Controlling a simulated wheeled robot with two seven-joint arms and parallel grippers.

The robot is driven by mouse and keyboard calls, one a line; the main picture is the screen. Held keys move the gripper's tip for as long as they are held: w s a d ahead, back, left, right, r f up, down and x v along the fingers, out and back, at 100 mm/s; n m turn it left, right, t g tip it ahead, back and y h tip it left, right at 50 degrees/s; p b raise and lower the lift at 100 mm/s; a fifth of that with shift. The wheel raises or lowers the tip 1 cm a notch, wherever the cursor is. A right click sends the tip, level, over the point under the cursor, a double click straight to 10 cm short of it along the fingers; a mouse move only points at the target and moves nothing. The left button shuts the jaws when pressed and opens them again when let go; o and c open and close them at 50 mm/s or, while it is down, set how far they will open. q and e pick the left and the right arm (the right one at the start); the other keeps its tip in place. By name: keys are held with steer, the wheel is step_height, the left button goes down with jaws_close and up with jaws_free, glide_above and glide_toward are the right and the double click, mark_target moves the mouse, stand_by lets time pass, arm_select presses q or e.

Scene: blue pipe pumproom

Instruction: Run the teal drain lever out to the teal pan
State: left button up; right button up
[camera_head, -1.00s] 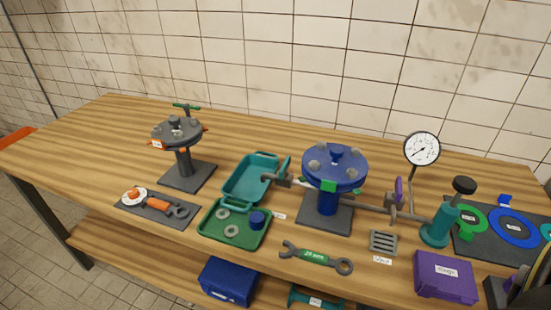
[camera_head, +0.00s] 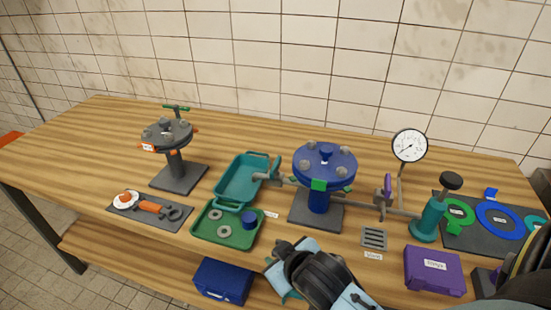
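The teal pan (camera_head: 232,184) is an open tray on the table, left of the blue flanged vessel (camera_head: 325,165). A grey drain valve (camera_head: 268,177) on the vessel's left pipe reaches over the pan's right side. The teal drain lever (camera_head: 275,167) appears as a short teal bar at this valve, close to the pan's right edge and hard to separate from it. My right gripper (camera_head: 284,262), dark with light blue parts, is at the bottom centre, in front of the vessel and well apart from the lever. Its fingers are not clear. My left gripper is not in view.
A green tray (camera_head: 210,235) with rings and a blue cup stands before the pan. A grey flanged stand (camera_head: 176,166) is at left. A pressure gauge (camera_head: 409,146), teal pump (camera_head: 428,219), grate (camera_head: 373,238) and purple box (camera_head: 434,271) are at right. The back table strip is clear.

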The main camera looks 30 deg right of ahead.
steer(key=w+a+r+n+t+y, duration=0.3)
steer(key=w+a+r+t, duration=0.15)
steer(key=w+r, duration=0.4)
steer(key=w+a+r+n+t+y, duration=0.25)
steer(key=w+r+t, duration=0.4)
steer(key=r, duration=0.35)
steer(key=w+a+r+n+g+y, duration=0.2)
steer(key=a+r+n+y, duration=0.3)
steer(key=a+n+y, duration=0.3)
steer(key=n+g+h, duration=1.1)
steer(key=g+h, duration=0.2)
steer(key=g, duration=0.5)
glide_above(275, 163)
step_height(275, 163, down, 3)
steer(key=shift+m+y, duration=0.25)
step_height(275, 163, down, 12)
steer(key=shift+f, duration=0.2)
